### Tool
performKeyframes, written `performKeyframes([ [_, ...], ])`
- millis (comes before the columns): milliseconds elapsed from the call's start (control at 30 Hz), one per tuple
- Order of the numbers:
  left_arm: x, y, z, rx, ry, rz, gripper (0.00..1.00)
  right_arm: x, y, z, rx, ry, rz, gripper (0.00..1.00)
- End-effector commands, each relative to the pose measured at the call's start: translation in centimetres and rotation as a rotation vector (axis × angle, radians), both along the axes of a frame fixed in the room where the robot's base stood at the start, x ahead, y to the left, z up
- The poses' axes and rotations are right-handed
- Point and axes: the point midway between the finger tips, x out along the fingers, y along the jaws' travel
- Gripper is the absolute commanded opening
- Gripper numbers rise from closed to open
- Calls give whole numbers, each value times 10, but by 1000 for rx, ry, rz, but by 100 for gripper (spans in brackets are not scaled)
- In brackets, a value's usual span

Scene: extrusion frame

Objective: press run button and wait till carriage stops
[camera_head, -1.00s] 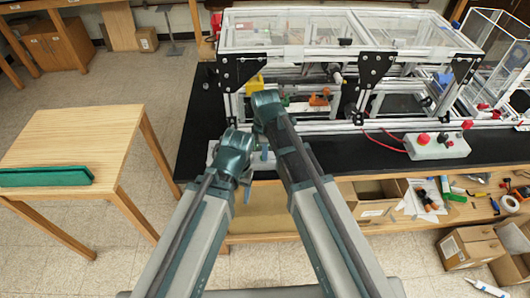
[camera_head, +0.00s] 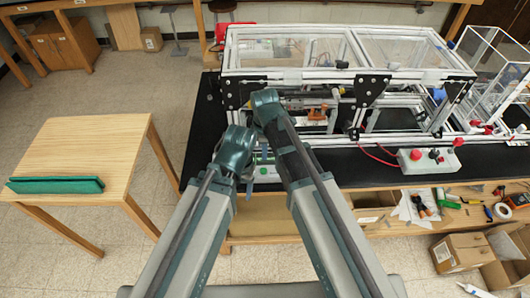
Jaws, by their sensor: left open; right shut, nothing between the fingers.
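A small pale box (camera_head: 270,178) with a green button (camera_head: 263,171) sits at the front edge of the black bench, partly hidden by my arms. My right gripper (camera_head: 264,153) is shut and empty, pointing down just behind the green button; I cannot tell whether it touches it. My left gripper (camera_head: 249,188) is open and empty, lower and just left of the box. An orange part (camera_head: 317,112), possibly on the carriage, shows inside the extrusion frame (camera_head: 300,77). I cannot tell whether it is moving.
A white control box (camera_head: 428,162) with a red button and knobs stands on the bench at right, with red cables. A wooden table (camera_head: 85,150) with a green bar (camera_head: 57,185) is at left. Clear panels top the frame. Tools and cardboard boxes (camera_head: 455,252) lie below right.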

Motion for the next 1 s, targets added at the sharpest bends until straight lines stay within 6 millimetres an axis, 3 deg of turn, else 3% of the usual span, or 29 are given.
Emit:
performKeyframes([
  [33, 0, 0, 17, -1, 0, 2, 69, 0, 0, 17, 0, 0, 0, 0],
  [300, 0, 0, 49, -2, 0, 9, 69, 0, 0, 49, 0, 0, 0, 0],
  [1000, 0, 0, 51, -2, 0, 9, 69, -1, -2, 51, 0, -1, -16, 0],
])
